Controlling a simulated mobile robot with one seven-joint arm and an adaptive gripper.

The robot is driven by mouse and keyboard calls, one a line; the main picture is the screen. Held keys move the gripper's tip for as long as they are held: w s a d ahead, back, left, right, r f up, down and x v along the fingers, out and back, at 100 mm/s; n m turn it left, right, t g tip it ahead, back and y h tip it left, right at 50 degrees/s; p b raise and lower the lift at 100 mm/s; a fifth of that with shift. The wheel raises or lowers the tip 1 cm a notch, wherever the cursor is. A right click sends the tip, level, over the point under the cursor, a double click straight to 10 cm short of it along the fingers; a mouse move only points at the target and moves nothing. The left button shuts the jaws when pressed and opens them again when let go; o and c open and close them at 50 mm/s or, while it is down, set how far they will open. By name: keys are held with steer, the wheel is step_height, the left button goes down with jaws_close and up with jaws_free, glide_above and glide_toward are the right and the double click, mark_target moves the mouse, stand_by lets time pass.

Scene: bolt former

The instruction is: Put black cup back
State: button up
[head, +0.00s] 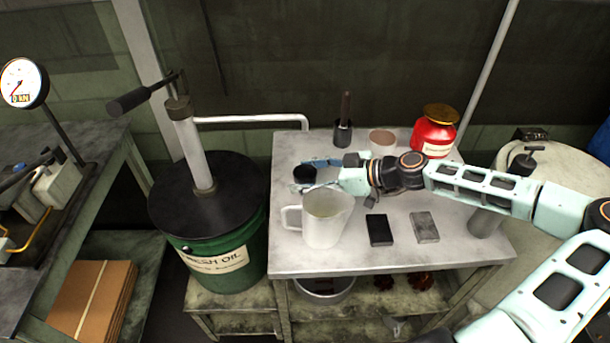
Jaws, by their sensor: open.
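A small black cup (304,175) stands on the grey metal table (290,263) near its left edge. My gripper (318,175) reaches in from the right, with its blue fingers spread open. One finger is on the far side of the cup and the other on the near side, so the cup is between or just at the fingertips. I cannot tell whether the fingers touch it. Another dark cup (343,134) with a brown handle standing in it is at the back of the table.
A pale pitcher (326,220) stands close in front of my gripper. Behind are a pinkish cup (382,142) and a red jar (434,132). Black (379,230) and grey (424,227) blocks lie at front right. A green oil drum (225,262) with a pump stands left of the table.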

steer(key=shift+r, duration=0.1)
steer(key=shift+d+r, duration=0.1)
steer(key=shift+r, duration=0.1)
steer(key=v, duration=0.7)
steer(key=shift+s+d, duration=0.1)
steer(key=shift+f, duration=0.1)
